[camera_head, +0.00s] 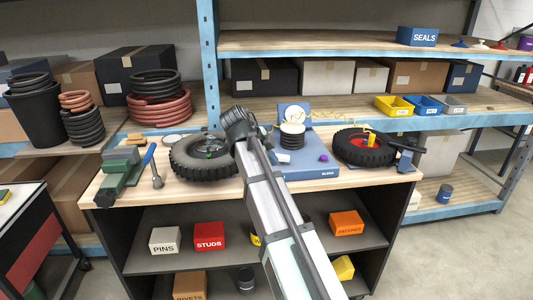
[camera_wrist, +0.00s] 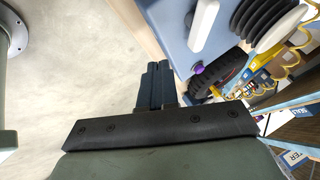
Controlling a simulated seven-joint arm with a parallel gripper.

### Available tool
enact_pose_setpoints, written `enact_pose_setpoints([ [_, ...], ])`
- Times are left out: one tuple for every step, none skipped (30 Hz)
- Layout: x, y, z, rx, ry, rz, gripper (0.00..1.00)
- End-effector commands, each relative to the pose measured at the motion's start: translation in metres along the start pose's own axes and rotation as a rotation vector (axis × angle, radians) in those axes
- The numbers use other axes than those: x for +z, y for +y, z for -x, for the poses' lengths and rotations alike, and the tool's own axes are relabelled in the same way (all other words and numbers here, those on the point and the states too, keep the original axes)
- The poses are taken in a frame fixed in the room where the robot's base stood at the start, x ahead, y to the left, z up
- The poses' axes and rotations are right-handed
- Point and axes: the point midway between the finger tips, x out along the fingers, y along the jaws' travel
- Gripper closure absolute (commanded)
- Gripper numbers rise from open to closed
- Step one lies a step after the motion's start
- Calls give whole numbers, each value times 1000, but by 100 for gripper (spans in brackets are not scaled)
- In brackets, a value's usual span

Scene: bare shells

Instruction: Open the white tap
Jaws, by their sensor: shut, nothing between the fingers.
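The white tap (camera_head: 282,157) is a small white lever on the front left of a blue unit (camera_head: 310,174) on the workbench. In the wrist view the white tap (camera_wrist: 204,22) is a long rounded bar lying against the blue surface. My gripper (camera_wrist: 157,68) is shut and empty, its dark fingers side by side. In that view the fingertips are below and left of the tap, apart from it. In the head view my arm reaches up to the left of the unit, and the fingers are hidden or cannot be made out.
The unit carries a black bellows (camera_head: 292,134), a round white gauge (camera_head: 294,113) and a purple knob (camera_head: 323,157). A green vice (camera_head: 122,175) and a blue-handled tool (camera_head: 152,165) are at the bench's left.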

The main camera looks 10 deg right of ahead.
Motion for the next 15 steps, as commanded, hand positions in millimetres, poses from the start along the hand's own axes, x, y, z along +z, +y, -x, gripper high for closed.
enact_pose_setpoints([
  [0,1,-10,2,1,1,100],
  [0,1,-16,2,1,1,100],
  [0,1,-23,3,1,0,100],
  [0,1,-28,2,0,0,100],
  [0,0,-33,2,0,1,100],
  [0,1,-40,2,0,1,100],
  [0,1,-44,3,0,1,100],
  [0,0,-49,2,0,1,100],
  [1,-10,-49,0,-1,0,100],
  [1,-15,-51,0,-1,0,100],
  [1,-18,-53,0,-1,0,100],
  [1,-22,-55,0,-1,1,100],
  [1,-24,-56,0,-1,1,100],
  [1,-26,-57,0,-1,1,100],
  [1,-29,-59,0,-1,1,100],
])
